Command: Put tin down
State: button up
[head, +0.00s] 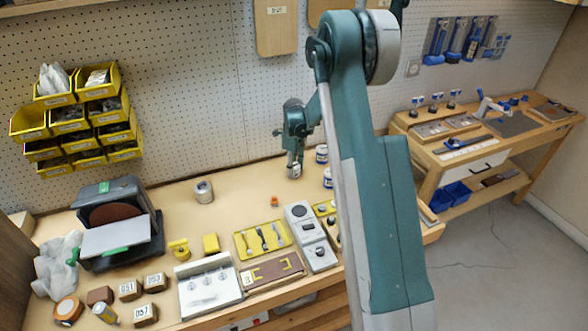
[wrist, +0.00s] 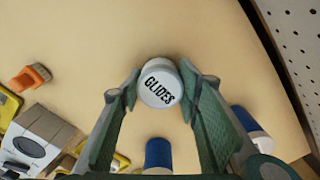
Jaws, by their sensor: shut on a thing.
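The tin (wrist: 160,85) has a round white lid marked GLIDES and sits between the fingers of my gripper (wrist: 159,92) in the wrist view. Both green fingers press against its sides. In the head view the tin (head: 294,172) shows small under my gripper (head: 294,160), at the back middle of the wooden bench (head: 235,192). I cannot tell whether its base touches the bench or hangs just above it. Its lower part is mostly hidden in the wrist view.
Blue tins with white lids stand to the right, one farther back (head: 321,153) and one nearer (head: 328,177), partly behind my arm. An orange brush-like item (wrist: 30,77) lies left of the tin. A grey can (head: 203,192) stands farther left. Bench between is bare.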

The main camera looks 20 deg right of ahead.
jog(key=shift+f, duration=0.15)
jog(key=o, duration=0.9)
notch_tip(320, 180, up, 12)
jog(key=shift+r+p, duration=0.2)
jog(key=shift+p, duration=0.5)
